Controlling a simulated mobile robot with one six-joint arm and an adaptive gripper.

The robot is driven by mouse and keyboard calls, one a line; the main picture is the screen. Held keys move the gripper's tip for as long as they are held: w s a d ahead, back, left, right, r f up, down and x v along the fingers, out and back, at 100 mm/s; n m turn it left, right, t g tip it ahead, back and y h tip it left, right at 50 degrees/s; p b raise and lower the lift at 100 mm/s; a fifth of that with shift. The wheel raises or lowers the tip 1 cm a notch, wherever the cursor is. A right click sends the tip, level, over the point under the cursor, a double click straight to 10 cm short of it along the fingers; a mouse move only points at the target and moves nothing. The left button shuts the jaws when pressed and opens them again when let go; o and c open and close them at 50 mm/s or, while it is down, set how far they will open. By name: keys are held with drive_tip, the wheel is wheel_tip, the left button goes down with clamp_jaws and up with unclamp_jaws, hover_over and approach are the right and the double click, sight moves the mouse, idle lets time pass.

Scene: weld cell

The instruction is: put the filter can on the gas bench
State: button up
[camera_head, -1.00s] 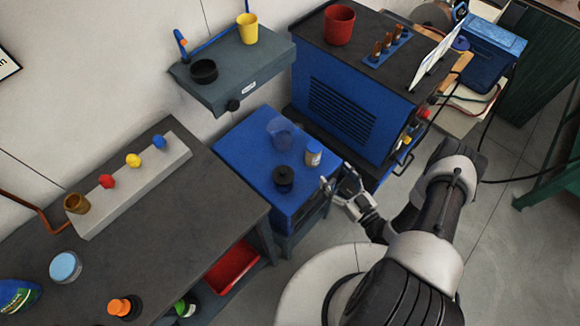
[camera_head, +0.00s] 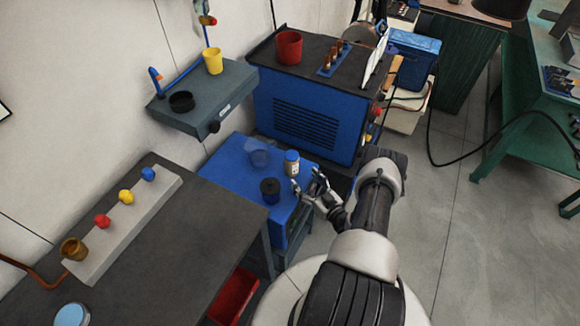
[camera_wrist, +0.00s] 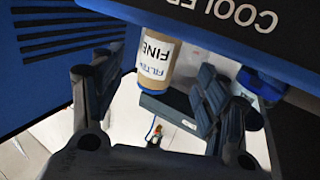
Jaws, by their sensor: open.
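The filter can (camera_head: 292,168), a small pale cylinder with a blue cap and printed label, stands upright on the blue cooler top (camera_head: 228,172), near its right edge. My gripper (camera_head: 309,188) is open and empty just right and in front of the can, apart from it. In the wrist view the can (camera_wrist: 156,58) appears between the open fingers, with its label inverted and one end hidden behind the cooler's lettered edge. The dark-topped bench at the left (camera_head: 165,245), carrying a block of coloured knobs, seems to be the gas bench.
A dark cup (camera_head: 270,190) and a clear bluish cup (camera_head: 257,153) share the cooler top. A blue machine (camera_head: 305,120) stands close behind.

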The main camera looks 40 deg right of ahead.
sight(296, 170)
drive_tip(key=w+b, duration=0.1)
drive_tip(key=w, duration=0.5)
drive_tip(key=w+b, duration=0.1)
drive_tip(key=w, duration=0.2)
drive_tip(key=shift+d+b, duration=0.35)
drive_tip(key=shift+c, duration=0.3)
drive_tip(key=c, duration=1.2)
drive_tip(key=shift+c, duration=0.2)
